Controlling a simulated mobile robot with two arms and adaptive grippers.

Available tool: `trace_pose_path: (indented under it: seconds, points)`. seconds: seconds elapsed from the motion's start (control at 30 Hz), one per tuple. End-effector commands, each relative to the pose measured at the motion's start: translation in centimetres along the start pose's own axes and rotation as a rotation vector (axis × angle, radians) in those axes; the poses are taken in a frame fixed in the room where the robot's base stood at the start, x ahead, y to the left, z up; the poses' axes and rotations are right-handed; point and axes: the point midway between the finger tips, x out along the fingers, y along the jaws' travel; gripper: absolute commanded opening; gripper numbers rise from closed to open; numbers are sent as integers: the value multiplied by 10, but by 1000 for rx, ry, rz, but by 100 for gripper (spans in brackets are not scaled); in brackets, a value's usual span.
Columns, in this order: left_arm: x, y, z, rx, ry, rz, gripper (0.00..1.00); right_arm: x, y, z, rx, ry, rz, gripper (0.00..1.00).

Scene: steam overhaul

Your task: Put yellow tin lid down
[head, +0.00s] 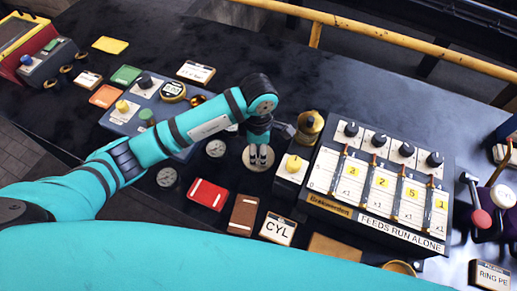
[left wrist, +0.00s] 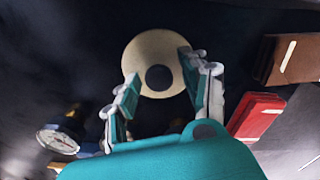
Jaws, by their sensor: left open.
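The yellow tin lid appears as a pale, cream-yellow disc (head: 247,161) lying flat on the dark bench in the head view. Whether a fingertip touches the lid I cannot tell. My right gripper is not in view.
A box with a yellow knob (head: 293,164) and a large control panel (head: 375,215) stand close right of the lid. Round gauges (head: 216,148) lie to its left. A red booklet (head: 208,194) and a brown one (head: 243,214) lie in front.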

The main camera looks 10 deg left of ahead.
Motion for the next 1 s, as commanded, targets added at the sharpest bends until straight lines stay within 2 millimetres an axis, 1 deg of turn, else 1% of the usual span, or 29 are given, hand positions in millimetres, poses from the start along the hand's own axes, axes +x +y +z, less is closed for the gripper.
trace_pose_path:
  seconds: [0.03, 0.17, 0.3, 0.43, 0.5, 0.6, 0.7, 1.0]
  points:
    - [-6, 2, 1, 1, -3, 6, 46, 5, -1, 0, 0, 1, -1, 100]
    - [-32, 2, 0, 2, -3, 9, 46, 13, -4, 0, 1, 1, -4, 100]
    - [-64, 2, 0, 2, -3, 10, 46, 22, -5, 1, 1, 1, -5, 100]
    - [-89, 2, 0, 2, -2, 8, 46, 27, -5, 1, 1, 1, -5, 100]
    - [-101, 2, 0, 1, 0, 8, 46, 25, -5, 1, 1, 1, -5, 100]
    - [-109, 1, 0, 1, -1, 6, 46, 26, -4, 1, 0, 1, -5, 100]
    - [-113, 0, 0, 1, 0, 4, 46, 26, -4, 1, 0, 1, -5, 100]
    - [-114, 0, 0, 1, 0, 2, 46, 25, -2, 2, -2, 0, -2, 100]
